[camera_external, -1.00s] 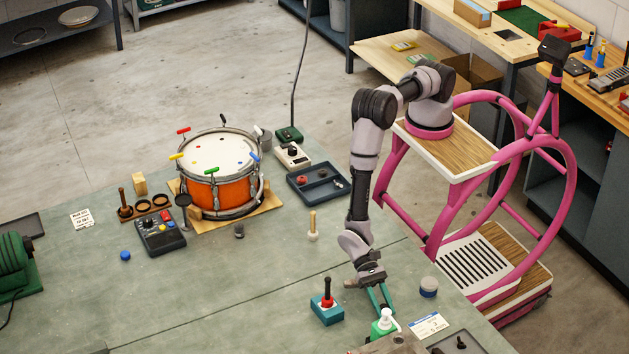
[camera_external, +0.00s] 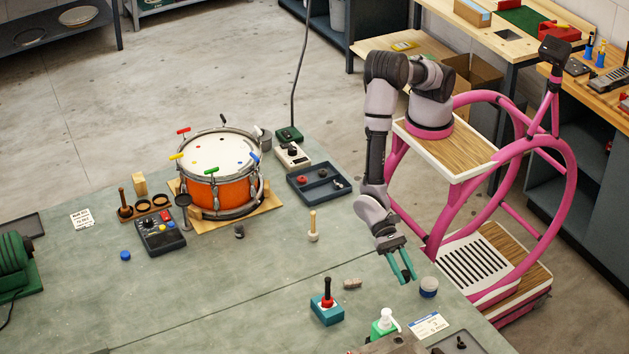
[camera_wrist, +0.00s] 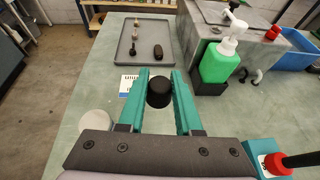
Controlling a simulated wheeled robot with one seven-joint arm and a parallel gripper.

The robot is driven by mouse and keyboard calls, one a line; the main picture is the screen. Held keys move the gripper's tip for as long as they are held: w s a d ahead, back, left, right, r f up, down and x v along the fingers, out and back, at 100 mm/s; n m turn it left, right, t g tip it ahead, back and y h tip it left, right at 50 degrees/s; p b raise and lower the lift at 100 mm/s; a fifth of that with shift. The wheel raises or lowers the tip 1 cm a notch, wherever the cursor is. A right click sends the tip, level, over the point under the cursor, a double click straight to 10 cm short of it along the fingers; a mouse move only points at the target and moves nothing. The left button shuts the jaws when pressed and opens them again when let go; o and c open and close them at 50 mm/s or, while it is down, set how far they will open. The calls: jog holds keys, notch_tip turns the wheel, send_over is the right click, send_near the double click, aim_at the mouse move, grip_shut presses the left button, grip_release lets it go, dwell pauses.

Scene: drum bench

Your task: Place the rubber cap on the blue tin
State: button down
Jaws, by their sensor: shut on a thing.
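The rubber cap (camera_wrist: 159,92) is a small black round piece between my fingertips in the wrist view. My gripper (camera_external: 402,276) is shut on it with green fingers and holds it above the table's right edge. The blue tin (camera_external: 429,287) is a short cylinder with a pale grey top and a blue band. It stands just right of and slightly below my fingertips in the external view. Its pale top (camera_wrist: 95,122) shows at lower left in the wrist view, partly hidden by the gripper body. Nothing lies on the part of the top that I can see.
A teal block with a red-and-black handle (camera_external: 327,304), a brownish piece (camera_external: 352,283) and a green pump bottle (camera_external: 384,324) stand to the left. A label card (camera_external: 428,324) lies below the tin. A grey tray (camera_wrist: 157,45) with small parts is farther off.

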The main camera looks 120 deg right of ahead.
jog(key=s+r+n+g, duration=0.1)
jog(key=s+r, duration=0.2)
jog(key=s, duration=0.7)
send_over(430, 282)
notch_tip(430, 282, down, 6)
jog(key=shift+r, duration=0.25)
jog(key=shift+f, duration=2.25)
jog(key=shift+f, duration=0.1)
jog(key=c, duration=0.6)
grip_release()
jog(key=shift+w, duration=0.1)
jog(key=v, duration=1.2)
